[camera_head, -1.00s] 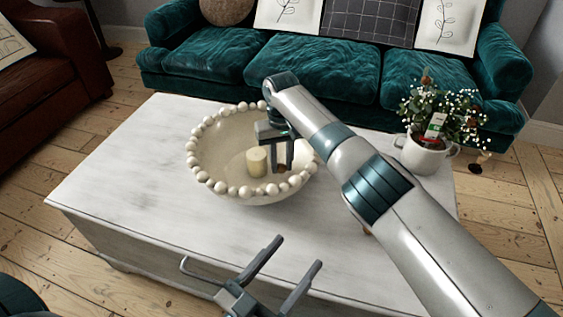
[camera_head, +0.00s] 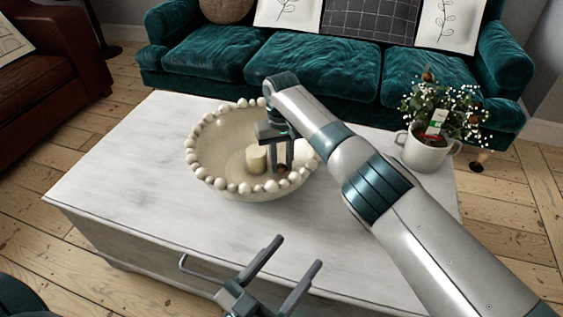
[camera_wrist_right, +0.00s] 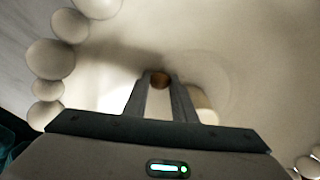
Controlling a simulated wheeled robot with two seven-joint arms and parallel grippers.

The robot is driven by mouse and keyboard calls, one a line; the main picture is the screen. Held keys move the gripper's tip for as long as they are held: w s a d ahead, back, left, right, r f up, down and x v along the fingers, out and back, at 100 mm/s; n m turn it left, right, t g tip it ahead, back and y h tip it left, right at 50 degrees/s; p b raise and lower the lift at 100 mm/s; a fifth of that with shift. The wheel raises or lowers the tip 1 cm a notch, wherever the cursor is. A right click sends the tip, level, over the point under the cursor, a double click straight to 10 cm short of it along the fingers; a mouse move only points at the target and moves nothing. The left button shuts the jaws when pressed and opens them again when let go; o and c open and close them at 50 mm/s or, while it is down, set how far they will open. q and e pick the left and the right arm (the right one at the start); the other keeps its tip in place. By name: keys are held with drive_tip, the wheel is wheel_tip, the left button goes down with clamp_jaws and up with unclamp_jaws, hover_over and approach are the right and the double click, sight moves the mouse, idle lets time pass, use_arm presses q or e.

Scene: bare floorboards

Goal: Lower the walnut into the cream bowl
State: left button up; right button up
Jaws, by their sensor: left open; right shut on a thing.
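The cream bowl (camera_head: 218,143), rimmed with round beads, stands on the white coffee table. My right gripper (camera_head: 282,168) reaches down inside the bowl's right part, shut on the small brown walnut (camera_head: 283,170). In the right wrist view the walnut (camera_wrist_right: 159,79) sits between the fingertips, over the bowl's inner surface (camera_wrist_right: 240,60). I cannot tell whether it touches the bowl. My left gripper (camera_head: 297,250) is open and empty in front of the table's near edge.
A pale candle (camera_head: 256,160) stands in the bowl, just left of my right gripper; it also shows in the wrist view (camera_wrist_right: 203,103). A white plant pot (camera_head: 425,152) stands at the table's right. The table's left part (camera_head: 120,185) is clear.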

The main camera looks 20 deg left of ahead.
sight(281, 165)
drive_tip(key=o, duration=1.1)
wheel_tip(281, 165, up, 18)
drive_tip(key=p, duration=0.4)
drive_tip(key=shift+f, duration=0.2)
drive_tip(key=shift+s+f, duration=0.1)
drive_tip(key=shift+s, duration=0.05)
